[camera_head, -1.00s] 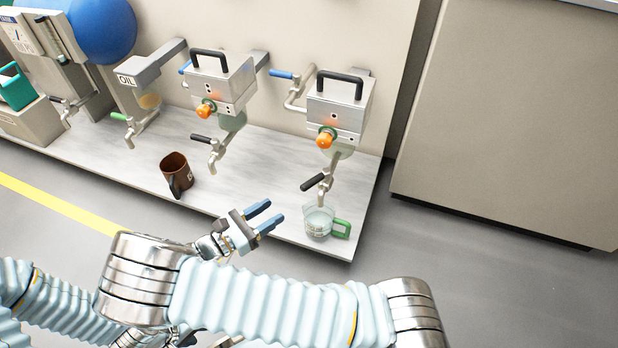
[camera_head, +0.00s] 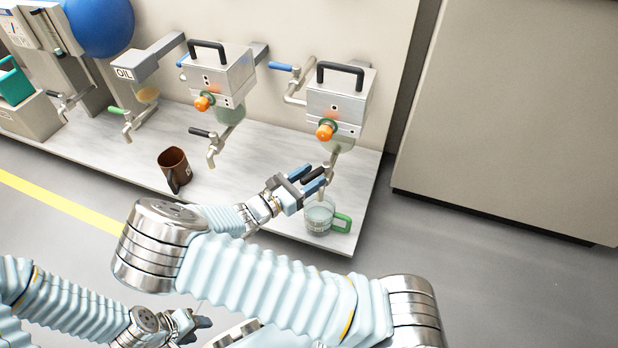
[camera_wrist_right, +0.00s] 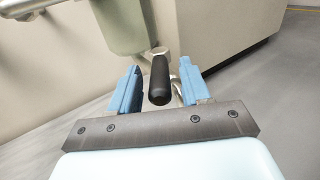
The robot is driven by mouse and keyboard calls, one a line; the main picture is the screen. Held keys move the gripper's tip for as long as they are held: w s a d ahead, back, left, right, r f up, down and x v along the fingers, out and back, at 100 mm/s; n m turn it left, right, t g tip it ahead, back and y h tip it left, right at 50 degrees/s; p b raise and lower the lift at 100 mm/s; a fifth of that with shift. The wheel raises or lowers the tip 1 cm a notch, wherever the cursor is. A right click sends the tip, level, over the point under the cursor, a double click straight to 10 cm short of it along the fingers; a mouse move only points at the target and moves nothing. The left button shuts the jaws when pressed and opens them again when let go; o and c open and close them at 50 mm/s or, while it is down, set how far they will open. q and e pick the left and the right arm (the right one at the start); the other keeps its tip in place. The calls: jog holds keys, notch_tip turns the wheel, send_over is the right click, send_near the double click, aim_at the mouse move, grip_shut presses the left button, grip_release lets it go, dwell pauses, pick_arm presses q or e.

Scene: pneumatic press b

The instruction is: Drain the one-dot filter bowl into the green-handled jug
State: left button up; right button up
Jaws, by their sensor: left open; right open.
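The right-hand filter unit (camera_head: 335,105) shows one dark dot on its front. Its cloudy greenish bowl (camera_head: 342,146) hangs below and also shows in the right wrist view (camera_wrist_right: 118,25). A drain tap with a black lever handle (camera_wrist_right: 160,80) is under the bowl. The clear green-handled jug (camera_head: 318,216) stands upright on the bench below this tap, its handle to the right. My right gripper (camera_head: 309,181) is open, with the black lever handle between its fingers; I cannot tell if they touch it. My left gripper (camera_head: 195,322) is open, low in the head view, away from these things.
A two-dot filter unit (camera_head: 220,78) with its own black-handled tap stands to the left. A brown mug (camera_head: 174,168) sits on the grey bench (camera_head: 240,165). Further left are an oil unit (camera_head: 145,65), a blue tank (camera_head: 100,25) and a teal-handled container (camera_head: 15,85).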

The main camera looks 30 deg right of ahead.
jog(key=shift+c, duration=0.3)
grip_shut()
